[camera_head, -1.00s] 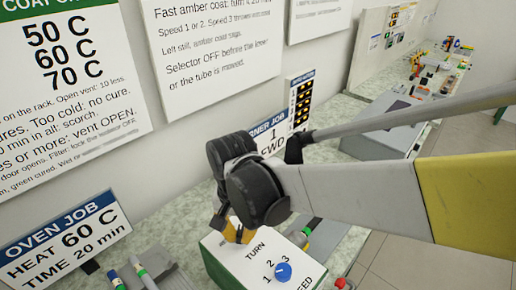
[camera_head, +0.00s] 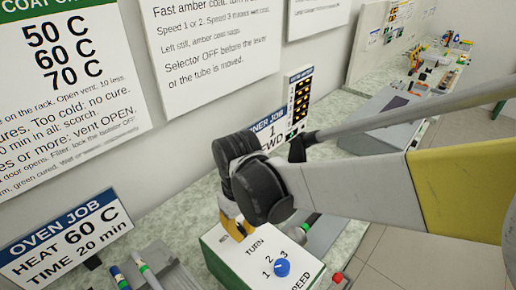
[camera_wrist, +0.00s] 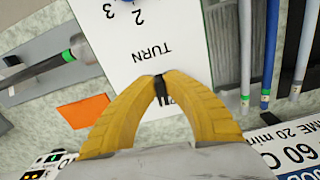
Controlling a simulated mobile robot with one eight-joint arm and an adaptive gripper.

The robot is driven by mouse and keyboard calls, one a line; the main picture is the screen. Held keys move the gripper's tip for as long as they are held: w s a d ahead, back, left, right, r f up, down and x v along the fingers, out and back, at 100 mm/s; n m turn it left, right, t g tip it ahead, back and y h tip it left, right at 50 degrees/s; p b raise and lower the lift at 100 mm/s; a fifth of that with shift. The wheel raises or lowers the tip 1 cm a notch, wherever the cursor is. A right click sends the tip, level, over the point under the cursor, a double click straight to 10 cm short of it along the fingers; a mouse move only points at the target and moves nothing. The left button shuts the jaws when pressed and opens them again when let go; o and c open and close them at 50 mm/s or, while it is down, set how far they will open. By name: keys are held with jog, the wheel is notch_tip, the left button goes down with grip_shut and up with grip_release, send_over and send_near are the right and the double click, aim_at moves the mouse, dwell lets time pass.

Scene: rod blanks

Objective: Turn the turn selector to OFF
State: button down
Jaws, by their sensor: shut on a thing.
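The white control box (camera_head: 232,262) with green edges stands on the counter. Its top carries the word TURN and a blue knob (camera_head: 282,267) among the numbers 1, 2 and 3. My gripper (camera_head: 238,230) reaches down with yellow fingers onto the box's far left part, beyond the word TURN. In the wrist view my gripper (camera_wrist: 160,78) is closed around a small dark piece (camera_wrist: 162,97), which appears to be the turn selector's handle. The fingers cover most of the selector and its labels, so I cannot read its setting.
An OVEN JOB sign (camera_head: 65,240) stands at left, near tubes with coloured bands (camera_head: 143,272). A small red knob (camera_head: 337,277) is right of the box. An orange patch (camera_wrist: 83,111) lies beside the box. A sign panel (camera_head: 299,100) stands behind my arm.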

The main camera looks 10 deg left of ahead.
aim_at(243, 230)
jog(key=shift+n, duration=0.6)
jog(key=c, duration=1.5)
grip_release()
jog(key=shift+o, duration=0.2)
notch_tip(243, 230, up, 12)
